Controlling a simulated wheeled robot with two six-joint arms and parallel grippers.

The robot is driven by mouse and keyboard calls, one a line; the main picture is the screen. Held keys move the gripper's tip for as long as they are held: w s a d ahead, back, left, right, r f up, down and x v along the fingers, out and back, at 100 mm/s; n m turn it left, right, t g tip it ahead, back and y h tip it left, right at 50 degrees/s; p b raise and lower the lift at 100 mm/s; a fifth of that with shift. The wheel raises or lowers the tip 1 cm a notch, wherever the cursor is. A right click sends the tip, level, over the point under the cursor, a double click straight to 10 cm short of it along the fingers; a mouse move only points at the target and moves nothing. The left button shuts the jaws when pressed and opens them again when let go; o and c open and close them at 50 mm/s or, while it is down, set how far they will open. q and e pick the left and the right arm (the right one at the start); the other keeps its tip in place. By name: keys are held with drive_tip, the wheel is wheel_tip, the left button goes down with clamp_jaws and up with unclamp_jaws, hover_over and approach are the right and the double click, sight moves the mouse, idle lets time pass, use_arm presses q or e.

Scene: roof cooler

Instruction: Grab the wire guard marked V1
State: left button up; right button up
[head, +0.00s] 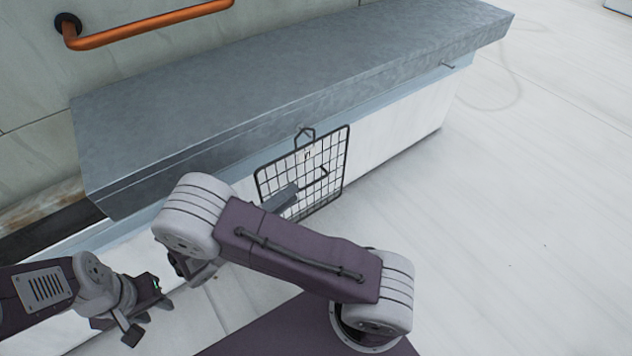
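The wire guard (333,157) is a black rectangular wire grid with a loop at its top. It hangs, slightly tilted in the picture, against the white front below the grey metal ledge. I can read no V1 mark on it. My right arm's purple link covers its lower left part. My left gripper (149,319) is at the lower left, fingers apart and empty, away from the guard.
The grey ledge (270,85) overhangs the guard. A small bare peg (447,65) sticks out farther right. An orange handrail (150,25) is on the wall at the upper left. The pale floor (510,220) at the right is clear.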

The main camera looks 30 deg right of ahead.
sight(316, 180)
drive_tip(key=b+x, duration=0.1)
drive_tip(key=x, duration=0.3)
drive_tip(key=shift+f, duration=0.1)
drive_tip(key=b+x, duration=0.2)
drive_tip(key=x, duration=0.1)
drive_tip(key=b+x, duration=0.1)
drive_tip(key=shift+s+d+f, duration=0.15)
drive_tip(key=shift+d+f, duration=0.2)
drive_tip(key=shift+d, duration=0.05)
drive_tip(key=shift+d+r, duration=0.1)
drive_tip(key=shift+r, duration=0.05)
clamp_jaws()
idle(0.7)
